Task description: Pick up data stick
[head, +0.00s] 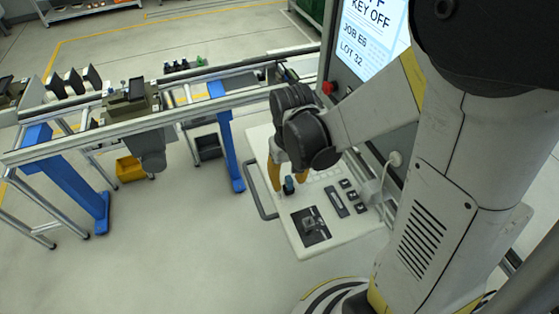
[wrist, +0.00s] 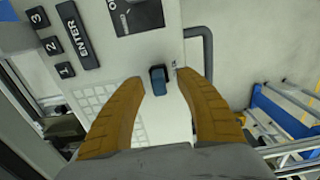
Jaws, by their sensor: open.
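The data stick (wrist: 158,80) is a small blue piece with a dark end. It stands on the white control panel (head: 305,241), near the panel's left edge in the head view, where the stick (head: 289,185) shows teal beside my fingers. My gripper (wrist: 158,95) has two orange-brown fingers, spread apart, one on each side of the stick in the wrist view. The fingers do not visibly touch it. In the head view my gripper (head: 283,180) points down at the panel. The stick's lower end is hidden, so I cannot tell how it is seated.
The panel carries keys marked 1, 2, 3 and an ENTER key (wrist: 76,34). A lit screen (head: 368,38) stands behind it. A grey handle bar (head: 262,200) runs along the panel's left edge. A conveyor with blue legs (head: 226,140) stands to the left.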

